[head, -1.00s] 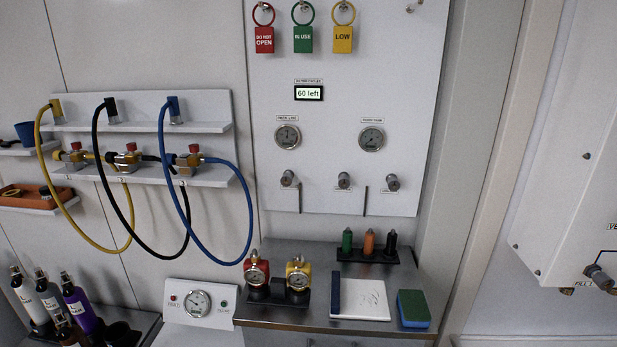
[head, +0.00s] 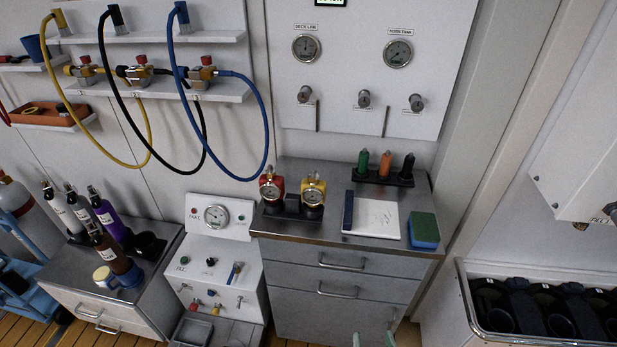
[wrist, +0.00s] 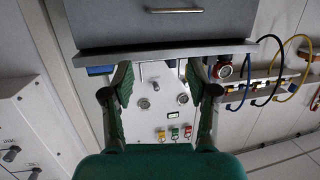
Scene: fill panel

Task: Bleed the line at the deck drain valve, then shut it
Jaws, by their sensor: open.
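The white wall panel (head: 450,60) carries the deck line gauge (head: 306,47) at left and a second gauge (head: 398,53) at right. Below them is a row of small knobs: left (head: 304,94), middle (head: 364,99) and right (head: 416,103). Their labels are too small to read, so I cannot tell which is the deck drain valve. My gripper (wrist: 158,88) is open and empty in the wrist view, its green-padded fingers apart with the panel upside down beyond them. In the head view only its fingertips (head: 373,340) show at the bottom edge, in front of the drawers and well below the knobs.
A steel-topped drawer cabinet (head: 300,240) stands below the panel, holding red and yellow gauge units, a notepad (head: 376,216), a sponge (head: 424,230) and a bottle rack (head: 384,178). Hoses hang at left from a shelf (head: 225,90). A bin of dark items (head: 470,290) stands at right.

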